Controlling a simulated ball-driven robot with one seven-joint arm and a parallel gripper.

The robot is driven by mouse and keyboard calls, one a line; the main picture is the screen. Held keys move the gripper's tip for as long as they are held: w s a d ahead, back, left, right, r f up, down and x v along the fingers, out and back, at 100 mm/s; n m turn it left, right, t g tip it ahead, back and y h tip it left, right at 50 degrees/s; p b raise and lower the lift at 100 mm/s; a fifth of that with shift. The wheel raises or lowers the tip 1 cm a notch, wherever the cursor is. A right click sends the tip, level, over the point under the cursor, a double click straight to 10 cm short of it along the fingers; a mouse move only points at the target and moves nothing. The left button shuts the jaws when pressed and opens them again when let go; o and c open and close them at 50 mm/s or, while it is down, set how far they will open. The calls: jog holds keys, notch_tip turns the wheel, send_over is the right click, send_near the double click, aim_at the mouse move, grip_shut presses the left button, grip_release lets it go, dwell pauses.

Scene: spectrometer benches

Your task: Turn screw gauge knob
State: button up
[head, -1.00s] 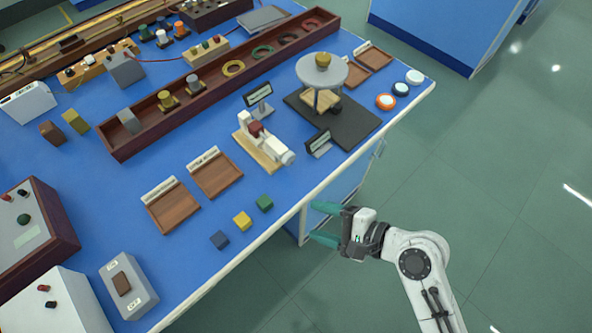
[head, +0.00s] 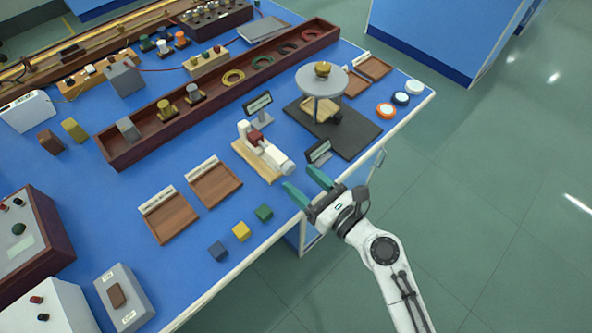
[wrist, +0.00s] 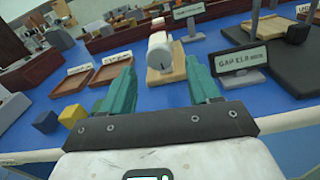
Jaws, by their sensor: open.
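The screw gauge (head: 262,151) is a white device on a pale wooden base, with a dark red piece held in its middle. Its knob (head: 287,167) is the grey-white end facing the table's front edge. In the wrist view the knob (wrist: 160,46) sits ahead, above and between my fingertips. My gripper (head: 305,180) has green fingers, open and empty, at the table's front edge just short of the knob. It also shows in the wrist view (wrist: 163,85). The fingers do not touch the knob.
A small sign reading "GAP 13.0" (wrist: 239,61) stands close right of the knob. A round-topped stand (head: 322,82) on a dark board is farther right. Green (head: 264,213), yellow (head: 241,231) and blue (head: 218,251) cubes and wooden trays (head: 216,188) lie to the left.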

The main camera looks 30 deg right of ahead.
aim_at(288, 168)
jog(key=shift+x, duration=1.45)
jog(key=c, duration=1)
